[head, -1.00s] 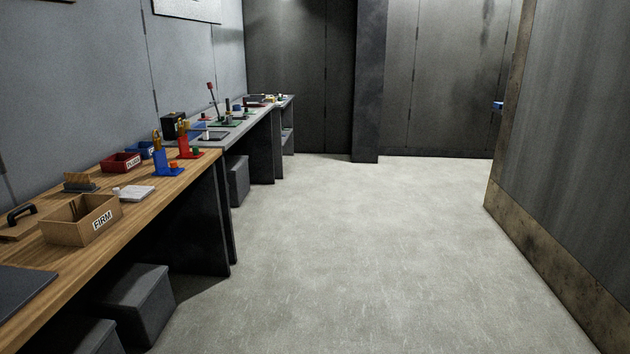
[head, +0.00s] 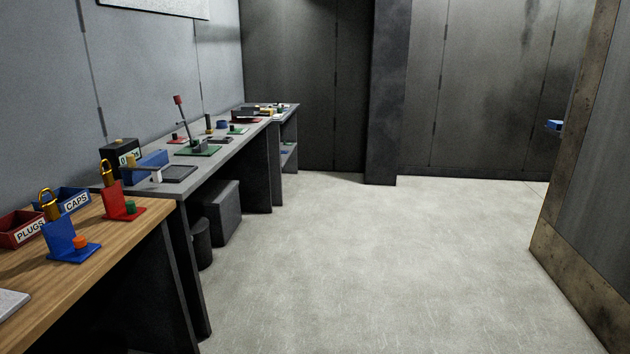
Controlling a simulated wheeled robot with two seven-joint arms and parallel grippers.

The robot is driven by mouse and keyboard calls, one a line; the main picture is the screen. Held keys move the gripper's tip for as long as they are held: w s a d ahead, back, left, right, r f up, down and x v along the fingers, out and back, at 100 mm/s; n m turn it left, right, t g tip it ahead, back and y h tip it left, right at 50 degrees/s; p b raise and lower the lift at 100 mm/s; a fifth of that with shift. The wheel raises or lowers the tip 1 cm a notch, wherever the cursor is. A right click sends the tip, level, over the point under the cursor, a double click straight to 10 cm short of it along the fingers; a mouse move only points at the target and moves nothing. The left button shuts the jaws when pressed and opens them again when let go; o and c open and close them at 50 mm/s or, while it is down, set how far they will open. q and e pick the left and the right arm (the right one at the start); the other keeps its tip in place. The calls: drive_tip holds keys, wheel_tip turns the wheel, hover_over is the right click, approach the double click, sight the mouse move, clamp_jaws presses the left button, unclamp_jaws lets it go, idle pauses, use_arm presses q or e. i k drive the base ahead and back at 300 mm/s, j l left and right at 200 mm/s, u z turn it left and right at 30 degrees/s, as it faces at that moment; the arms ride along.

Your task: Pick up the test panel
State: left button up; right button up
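I cannot make out a test panel for certain in the head view. Small items stand on the far benches at the left, too small to tell apart. Neither of my grippers is in view.
A wooden bench (head: 125,245) at the left holds a red PLUGS bin (head: 14,240), a blue CAPS bin (head: 82,206), and blue (head: 65,240) and red (head: 112,203) stands with padlocks. A grey bench (head: 215,165) continues behind. A wall (head: 600,200) stands at right. The floor (head: 370,265) between is clear.

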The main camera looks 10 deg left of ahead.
sight(179, 140)
drive_tip(key=i+u, duration=0.15)
drive_tip(key=i, duration=0.6)
drive_tip(key=i+l+u, duration=0.1)
drive_tip(key=i, duration=0.65)
drive_tip(key=i+l+u, duration=0.15)
drive_tip(key=i, duration=0.55)
drive_tip(key=i+j, duration=0.1)
drive_tip(key=i, duration=1.9)
drive_tip(key=i+u, duration=0.35)
drive_tip(key=i+l+u, duration=0.2)
drive_tip(key=i+u, duration=0.15)
drive_tip(key=i, duration=0.2)
